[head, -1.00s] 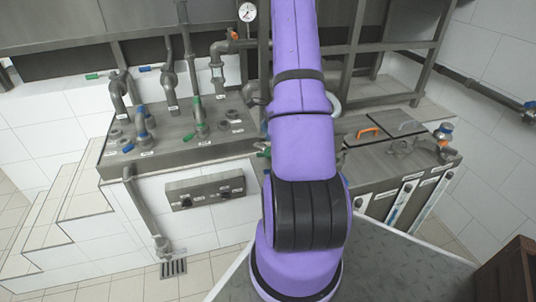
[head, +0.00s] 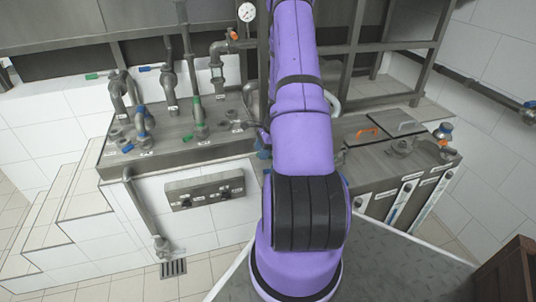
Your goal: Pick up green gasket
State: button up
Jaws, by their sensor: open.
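I cannot make out a green gasket for sure in the head view. A pipe fitting with green parts (head: 197,112) stands on the steel counter (head: 220,148), with a green lever at its left. My purple arm (head: 303,140) reaches up the middle of the view and covers the right part of this counter. My gripper is not clearly visible; the arm hides the area where it would be. A small blue part (head: 263,152) shows at the arm's left edge, by the counter's front; I cannot tell what it is.
Pipes with blue parts (head: 143,125) stand at the counter's left. A pressure gauge (head: 247,12) is at the top. A second steel unit (head: 400,165) with orange handles stands right of the arm. White steps (head: 88,205) are at left; a wooden box (head: 510,275) is at lower right.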

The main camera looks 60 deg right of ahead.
jog(key=shift+c, duration=0.2)
grip_shut()
